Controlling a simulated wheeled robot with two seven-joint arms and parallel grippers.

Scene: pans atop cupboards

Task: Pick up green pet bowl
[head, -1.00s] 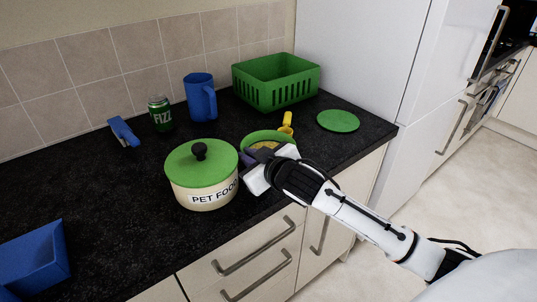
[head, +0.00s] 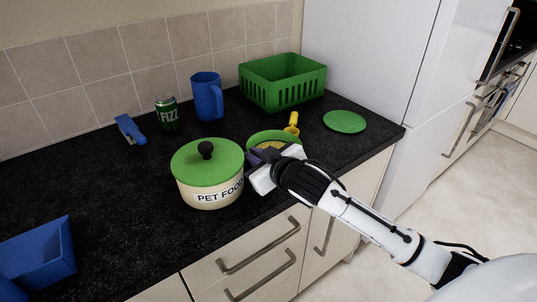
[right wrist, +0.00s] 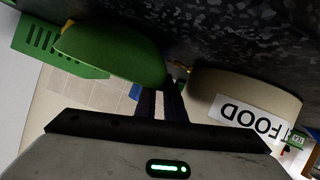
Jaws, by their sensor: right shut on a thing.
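The green pet bowl (head: 264,136), with something yellowish-brown inside, is on the worktop's right half, just right of the pet food tin; my gripper hides its near side. My right gripper (head: 257,157) is shut on the bowl's near rim. In the right wrist view the green bowl (right wrist: 110,52) meets the two dark fingers (right wrist: 161,98) at its edge. I cannot tell whether the bowl is clear of the worktop. My left gripper is not in view.
The cream pet food tin (head: 210,192) with green lid stands close to my gripper's left. Behind are a yellow scoop-like thing (head: 292,124), green basket (head: 283,85), blue jug (head: 207,97) and green can (head: 166,113). A flat green disc (head: 344,121) lies right.

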